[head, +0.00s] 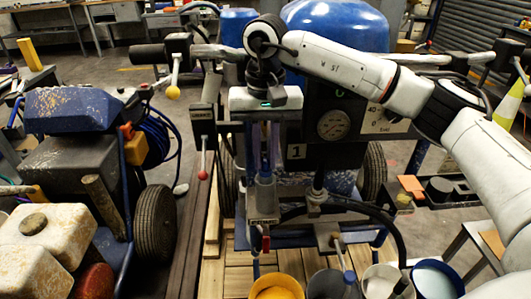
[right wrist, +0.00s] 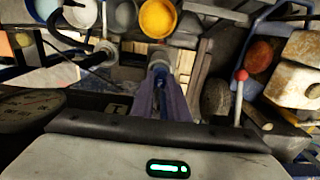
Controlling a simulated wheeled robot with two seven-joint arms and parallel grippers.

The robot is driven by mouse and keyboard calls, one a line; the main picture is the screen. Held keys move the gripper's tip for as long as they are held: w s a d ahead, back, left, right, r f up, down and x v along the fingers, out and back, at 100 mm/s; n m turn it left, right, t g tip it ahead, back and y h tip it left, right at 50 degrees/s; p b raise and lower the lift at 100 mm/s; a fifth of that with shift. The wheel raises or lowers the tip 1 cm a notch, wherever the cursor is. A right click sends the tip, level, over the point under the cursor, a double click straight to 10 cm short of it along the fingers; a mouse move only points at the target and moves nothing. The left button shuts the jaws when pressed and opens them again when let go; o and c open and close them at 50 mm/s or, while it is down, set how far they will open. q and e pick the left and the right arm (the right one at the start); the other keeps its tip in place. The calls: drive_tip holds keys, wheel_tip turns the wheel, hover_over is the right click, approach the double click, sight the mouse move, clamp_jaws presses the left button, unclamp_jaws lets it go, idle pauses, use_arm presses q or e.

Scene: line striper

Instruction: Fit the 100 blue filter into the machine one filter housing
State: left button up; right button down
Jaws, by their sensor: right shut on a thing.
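My right gripper (head: 264,150) comes down from above in front of machine one, which carries a white plate with a "1" (head: 296,152). Its fingers point down and are shut on a slim blue filter (head: 264,180). In the right wrist view the fingers (right wrist: 162,105) flank the filter (right wrist: 159,84). The filter stands upright, in line with the grey filter housing (head: 262,217), which has a red-handled valve below. The housing also shows in the right wrist view (right wrist: 160,58). I cannot tell how far the filter's lower end is inside it. My left gripper is not in view.
A pressure gauge (head: 334,125) sits right of the housing. A red-knobbed lever (head: 203,165) stands to the left. Paint buckets, one yellow (head: 276,288), stand below in front. Another worn blue machine (head: 75,110) is at left. Hoses run right of the housing.

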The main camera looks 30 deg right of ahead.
sight(266, 161)
drive_tip(key=shift+f+b, duration=0.9)
drive_tip(key=shift+f, duration=0.65)
drive_tip(key=c, duration=1.3)
unclamp_jaws()
drive_tip(key=shift+r, duration=0.1)
drive_tip(key=shift+r+p, duration=2.7)
drive_tip(key=shift+r, duration=0.8)
